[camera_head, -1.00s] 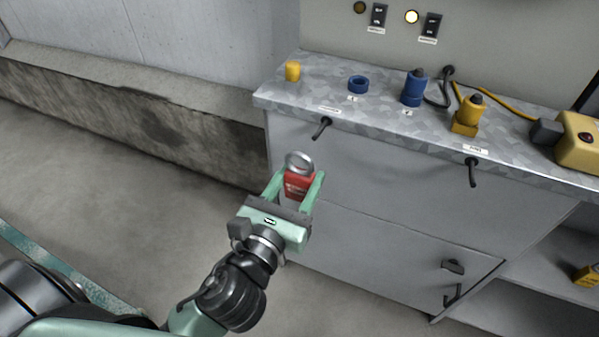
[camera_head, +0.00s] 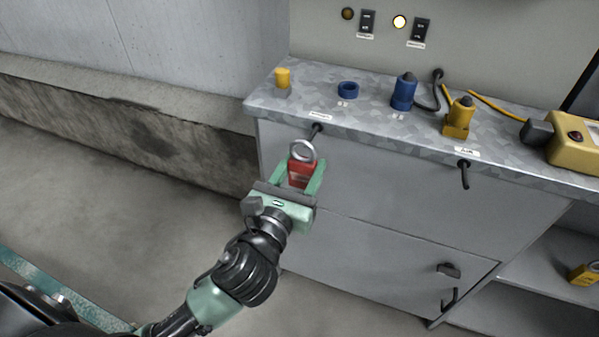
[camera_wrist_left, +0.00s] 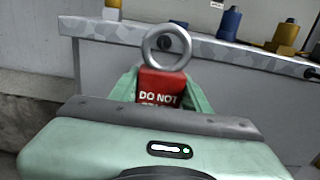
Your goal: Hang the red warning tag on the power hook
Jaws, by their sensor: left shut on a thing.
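The red warning tag (camera_head: 302,172) has a grey metal ring (camera_head: 304,151) on top. My left gripper (camera_head: 302,177) is shut on the tag and holds it upright in front of the workbench. In the left wrist view the tag (camera_wrist_left: 160,87) shows "DO NOT" in white, and its ring (camera_wrist_left: 167,47) stands up above the fingers. A black hook (camera_head: 317,129) sticks out below the bench top's front edge, under a white label. The ring is just below and in front of this hook; whether they touch cannot be told. A second black hook (camera_head: 464,173) is farther right, under another label. My right gripper is not in view.
The bench top (camera_head: 375,122) carries a yellow cylinder (camera_head: 282,77), a blue ring (camera_head: 347,89), a blue plug (camera_head: 403,93), a yellow plug (camera_head: 459,117) and a yellow box (camera_head: 574,143). Open floor lies to the left.

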